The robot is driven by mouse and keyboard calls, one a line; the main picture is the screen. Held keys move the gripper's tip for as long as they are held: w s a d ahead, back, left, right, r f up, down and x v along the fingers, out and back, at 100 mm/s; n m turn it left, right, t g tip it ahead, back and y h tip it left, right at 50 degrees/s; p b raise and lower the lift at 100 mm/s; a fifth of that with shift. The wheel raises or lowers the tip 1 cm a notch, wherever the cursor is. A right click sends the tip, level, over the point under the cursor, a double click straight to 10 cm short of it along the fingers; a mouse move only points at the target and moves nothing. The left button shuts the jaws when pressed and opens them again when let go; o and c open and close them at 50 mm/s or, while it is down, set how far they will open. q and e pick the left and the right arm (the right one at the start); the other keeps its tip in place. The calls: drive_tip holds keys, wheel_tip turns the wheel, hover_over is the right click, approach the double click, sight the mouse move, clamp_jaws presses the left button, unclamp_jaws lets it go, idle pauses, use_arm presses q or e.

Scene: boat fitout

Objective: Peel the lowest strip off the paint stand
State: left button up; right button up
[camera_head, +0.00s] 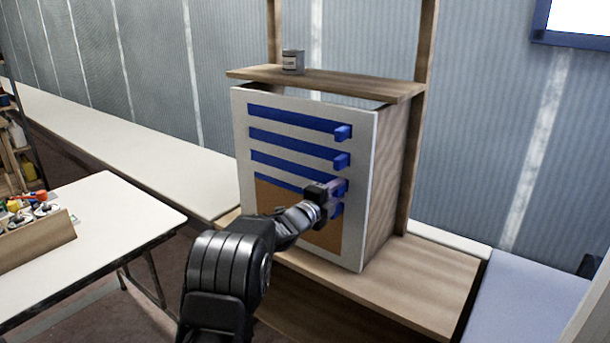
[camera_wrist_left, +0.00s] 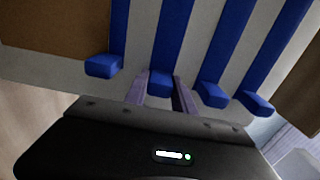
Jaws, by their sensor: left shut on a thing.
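The paint stand is a pale upright panel (camera_head: 360,190) with blue strips across it and a brown area (camera_head: 270,205) below. Each strip ends in a blue tab at the right. My left gripper (camera_head: 332,190) is at the panel's right side. In the left wrist view its fingers (camera_wrist_left: 163,90) are shut around the tab of the second-lowest strip (camera_wrist_left: 160,83). The lowest strip's tab (camera_wrist_left: 103,66) is beside the fingers, outside them, next to the brown area. In the head view the lowest tab (camera_head: 336,209) shows just below my gripper; I cannot make out its strip there.
The panel stands on a wooden bench (camera_head: 410,280) under a wooden shelf (camera_head: 340,83) with a small grey can (camera_head: 293,62). A white table (camera_head: 100,230) with a wooden tray (camera_head: 35,245) is at the left. The space right of the panel is clear.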

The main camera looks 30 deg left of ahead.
use_arm(q)
drive_tip(key=shift+s+f, duration=0.1)
clamp_jaws()
drive_tip(key=shift+s+b, duration=0.15)
drive_tip(key=shift+b, duration=0.15)
drive_tip(key=shift+s+a+b, duration=0.2)
drive_tip(key=shift+s+b, duration=0.6)
drive_tip(key=shift+s, duration=0.55)
